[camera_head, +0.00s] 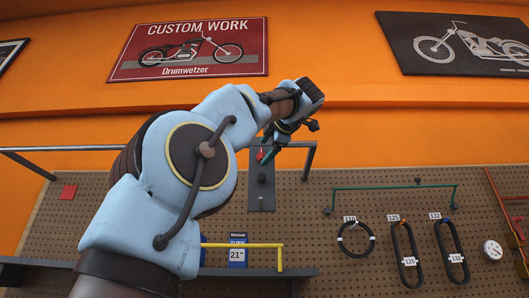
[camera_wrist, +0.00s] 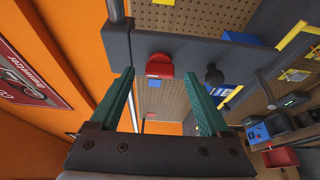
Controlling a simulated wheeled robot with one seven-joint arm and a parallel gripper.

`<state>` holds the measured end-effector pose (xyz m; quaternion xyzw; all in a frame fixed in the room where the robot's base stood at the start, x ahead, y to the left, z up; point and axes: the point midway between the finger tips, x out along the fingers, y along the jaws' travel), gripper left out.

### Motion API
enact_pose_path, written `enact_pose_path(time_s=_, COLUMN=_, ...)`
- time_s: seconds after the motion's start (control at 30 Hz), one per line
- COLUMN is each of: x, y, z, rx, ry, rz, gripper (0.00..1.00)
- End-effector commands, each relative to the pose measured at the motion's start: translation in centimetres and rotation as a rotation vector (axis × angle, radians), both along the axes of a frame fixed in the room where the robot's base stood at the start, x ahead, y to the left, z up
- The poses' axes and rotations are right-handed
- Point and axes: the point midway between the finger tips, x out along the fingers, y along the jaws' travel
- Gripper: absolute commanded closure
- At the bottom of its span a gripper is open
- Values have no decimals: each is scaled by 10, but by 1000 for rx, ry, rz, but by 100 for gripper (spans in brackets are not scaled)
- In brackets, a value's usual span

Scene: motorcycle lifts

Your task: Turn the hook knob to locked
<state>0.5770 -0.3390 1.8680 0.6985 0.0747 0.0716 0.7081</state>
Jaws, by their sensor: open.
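A red knob (camera_head: 262,155) sits on the upper part of a dark grey plate (camera_head: 261,198) on the pegboard wall. In the wrist view the red knob (camera_wrist: 159,63) is on the dark plate (camera_wrist: 190,48), with a small blue patch under it. My gripper (camera_wrist: 163,76) has two teal fingers, spread and empty. The red knob appears between the fingertips, beyond them; contact is not visible. In the head view my gripper (camera_head: 271,146) is at the plate's upper end, partly covering the knob. I cannot read the knob's setting.
A black round knob (camera_wrist: 214,75) stands out from the same plate, beside the red one in the wrist view. A grey bar (camera_head: 306,160) runs by the plate's top. A yellow rail (camera_head: 245,245) is below, and a green rail (camera_head: 395,187) with hanging belts is to the right.

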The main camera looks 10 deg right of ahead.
Motion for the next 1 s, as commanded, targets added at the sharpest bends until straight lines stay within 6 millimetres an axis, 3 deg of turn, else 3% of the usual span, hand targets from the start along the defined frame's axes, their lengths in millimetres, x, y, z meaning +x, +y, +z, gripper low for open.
enact_pose_path(time_s=0.3, x=-62, y=-14, z=-2, rx=-2, ry=0, rz=-5, gripper=20)
enact_pose_path(time_s=0.5, x=-85, y=-18, z=-1, rx=0, ry=0, rz=-3, gripper=20)
enact_pose_path(time_s=1.0, x=-91, y=-19, z=0, rx=-1, ry=1, rz=0, gripper=20)
